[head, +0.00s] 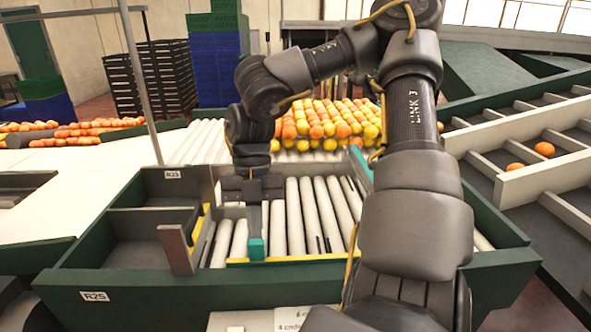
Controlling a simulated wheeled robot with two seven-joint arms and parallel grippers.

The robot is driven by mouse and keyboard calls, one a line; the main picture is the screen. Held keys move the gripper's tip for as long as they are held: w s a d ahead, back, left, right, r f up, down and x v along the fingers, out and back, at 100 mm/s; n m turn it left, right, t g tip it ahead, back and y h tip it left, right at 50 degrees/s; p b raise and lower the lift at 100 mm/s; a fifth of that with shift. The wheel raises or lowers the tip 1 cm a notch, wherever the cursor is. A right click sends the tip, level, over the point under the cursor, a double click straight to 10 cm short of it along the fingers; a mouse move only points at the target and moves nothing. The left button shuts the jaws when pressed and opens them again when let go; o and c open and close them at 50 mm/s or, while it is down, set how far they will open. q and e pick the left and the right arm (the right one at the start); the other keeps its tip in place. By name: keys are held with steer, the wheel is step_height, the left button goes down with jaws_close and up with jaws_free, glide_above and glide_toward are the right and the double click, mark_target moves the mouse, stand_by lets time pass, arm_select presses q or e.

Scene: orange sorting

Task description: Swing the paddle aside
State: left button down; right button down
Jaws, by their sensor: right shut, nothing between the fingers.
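A teal bar (361,168), which looks like the paddle, stands at the right of the roller bed (325,208). My right arm hides most of it, so I cannot tell its full length or angle. My right gripper (257,248) points down over the left part of the rollers. Its fingers are shut and empty, with teal at the tip, close to the yellow front edge strip. It is well to the left of the teal bar, apart from it. My left gripper is not in view.
A dark bin (150,222) labelled R23 lies left of the rollers, with a brownish upright plate (175,248) at its front. Oranges (320,124) are piled behind the rollers. Sloped lanes (520,140) with a few oranges are at right. A thin grey post (140,85) stands at left.

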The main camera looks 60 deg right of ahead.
steer(key=w+d+r, duration=0.4)
steer(key=d+r, duration=0.2)
steer(key=r, duration=0.3)
steer(key=shift+d, duration=0.35)
steer(key=shift+a+r, duration=0.15)
